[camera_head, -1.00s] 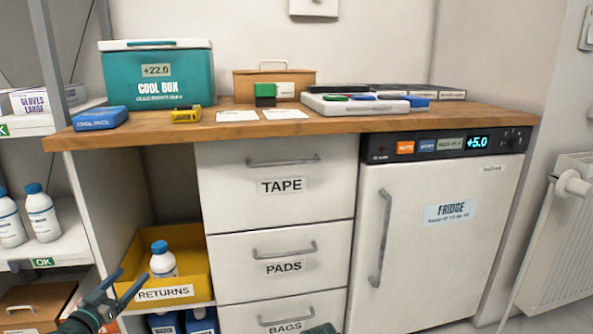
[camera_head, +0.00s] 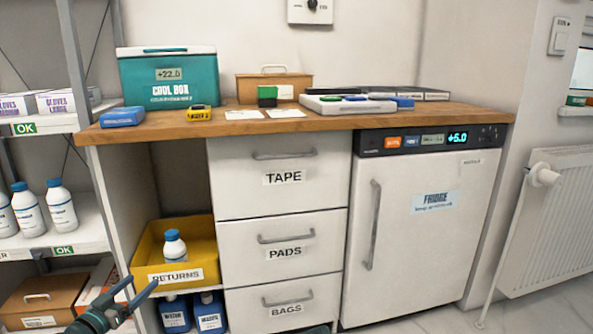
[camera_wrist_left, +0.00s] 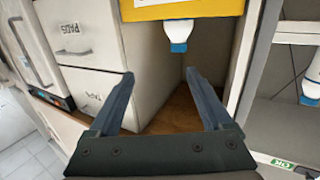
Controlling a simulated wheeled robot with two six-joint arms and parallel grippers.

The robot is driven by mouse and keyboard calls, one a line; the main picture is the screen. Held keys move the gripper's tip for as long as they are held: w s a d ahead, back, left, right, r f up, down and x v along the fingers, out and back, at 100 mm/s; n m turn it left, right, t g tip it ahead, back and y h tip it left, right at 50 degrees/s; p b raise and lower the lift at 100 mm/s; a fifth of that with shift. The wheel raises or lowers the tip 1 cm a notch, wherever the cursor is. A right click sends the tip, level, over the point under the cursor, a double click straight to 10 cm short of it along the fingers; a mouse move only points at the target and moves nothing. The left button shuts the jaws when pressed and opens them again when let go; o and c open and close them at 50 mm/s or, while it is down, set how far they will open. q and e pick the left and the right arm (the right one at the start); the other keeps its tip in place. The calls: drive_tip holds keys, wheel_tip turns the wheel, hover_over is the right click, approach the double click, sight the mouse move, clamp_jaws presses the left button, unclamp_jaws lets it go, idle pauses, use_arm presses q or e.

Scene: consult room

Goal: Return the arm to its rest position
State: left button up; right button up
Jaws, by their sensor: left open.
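My left gripper (camera_head: 143,284) is low at the left in the head view, with its two dark fingers apart and nothing between them. It is in front of the yellow RETURNS tray (camera_head: 205,262), near its lower left corner. A white bottle with a blue cap (camera_head: 175,248) stands in that tray, apart from the fingers. In the left wrist view, the open fingers (camera_wrist_left: 160,76) are empty; the yellow tray (camera_wrist_left: 215,8) and the bottle (camera_wrist_left: 179,36) appear upside down beyond them. My right gripper is not visible; only a dark sliver shows at the bottom edge.
The wooden counter (camera_head: 330,122) holds a teal cool box (camera_head: 168,80) and other items. Drawers (camera_head: 282,200) and a fridge (camera_head: 420,240) below are shut. Shelves with bottles (camera_head: 60,205) stand at left, a radiator (camera_head: 555,220) at right. Floor shows at lower right.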

use_arm(q)
drive_tip(key=s+d+f+m+g+h+p, duration=0.15)
drive_tip(key=d+g+p, duration=0.3)
drive_tip(key=d, duration=0.75)
drive_tip(key=d+f+m+g+h+p, duration=0.25)
drive_tip(key=d+g, duration=0.25)
drive_tip(key=d, duration=0.7)
drive_tip(key=s+d+n+g+y+p, duration=0.2)
drive_tip(key=s+d+g+y+p, duration=0.65)
drive_tip(key=s, duration=0.45)
wheel_tip(320, 180, up, 39)
drive_tip(key=s+d+p, duration=0.1)
drive_tip(key=s+p, duration=0.1)
drive_tip(key=p, duration=3.8)
drive_tip(key=shift+s+d+n+t+y, duration=0.2)
drive_tip(key=shift+d+n+t+y, duration=0.1)
drive_tip(key=shift+t+y, duration=0.1)
